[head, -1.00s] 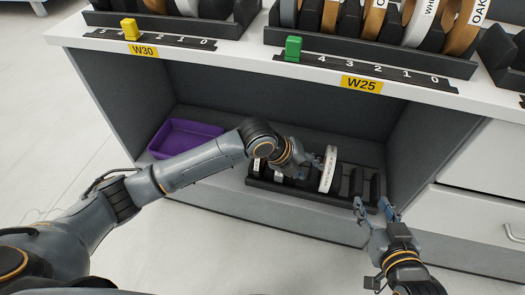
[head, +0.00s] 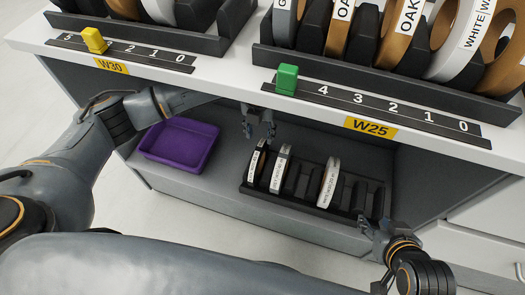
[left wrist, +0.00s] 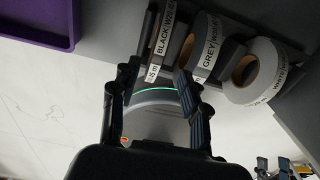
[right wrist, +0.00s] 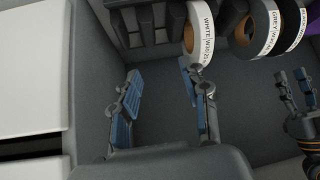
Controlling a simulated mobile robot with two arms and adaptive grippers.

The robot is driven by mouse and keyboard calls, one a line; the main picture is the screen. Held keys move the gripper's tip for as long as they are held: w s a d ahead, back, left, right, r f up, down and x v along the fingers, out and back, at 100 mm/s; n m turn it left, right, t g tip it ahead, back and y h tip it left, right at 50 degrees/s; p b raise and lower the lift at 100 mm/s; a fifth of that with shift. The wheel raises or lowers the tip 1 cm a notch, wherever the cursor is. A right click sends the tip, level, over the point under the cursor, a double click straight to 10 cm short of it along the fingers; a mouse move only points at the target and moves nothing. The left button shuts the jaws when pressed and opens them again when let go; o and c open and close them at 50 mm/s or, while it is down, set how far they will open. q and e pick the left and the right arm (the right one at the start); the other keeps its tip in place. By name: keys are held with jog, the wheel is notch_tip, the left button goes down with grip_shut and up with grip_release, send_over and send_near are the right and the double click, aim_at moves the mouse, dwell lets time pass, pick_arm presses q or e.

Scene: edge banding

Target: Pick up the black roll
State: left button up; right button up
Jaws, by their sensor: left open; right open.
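The black roll (head: 257,161) stands upright at the left end of a dark slotted rack (head: 312,208) on the lower shelf.
A grey roll (head: 280,170) stands beside the black one, then a white roll (head: 329,183) after a gap. A purple tray (head: 180,143) lies to the left. The counter edge (head: 220,82) overhangs the shelf, with racks of rolls above.

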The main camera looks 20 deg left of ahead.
aim_at(259, 149)
pick_arm(q)
jog(key=f+b, duration=0.2)
jog(key=f, duration=0.4)
jog(key=shift+s+f, duration=0.15)
jog(key=shift+s, duration=0.05)
jog(key=shift+f+b, duration=0.35)
jog(key=shift+f, duration=0.05)
notch_tip(259, 149, down, 4)
jog(key=shift+s+a+f+b, duration=0.15)
jog(key=shift+f+b, duration=0.05)
jog(key=shift+b, duration=0.85)
jog(key=shift+f, duration=0.1)
pick_arm(e)
jog(key=w+a+r+t+y, duration=0.2)
jog(key=w+r+t, duration=0.2)
jog(key=r, duration=0.5)
jog(key=w+a+r+t+y, duration=0.2)
jog(key=w+a+r+t, duration=0.1)
jog(key=r+t, duration=0.6)
jog(key=shift+w+r+n, duration=0.3)
jog(key=shift+w+r, duration=0.1)
jog(key=shift+r, duration=0.05)
pick_arm(q)
grip_shut()
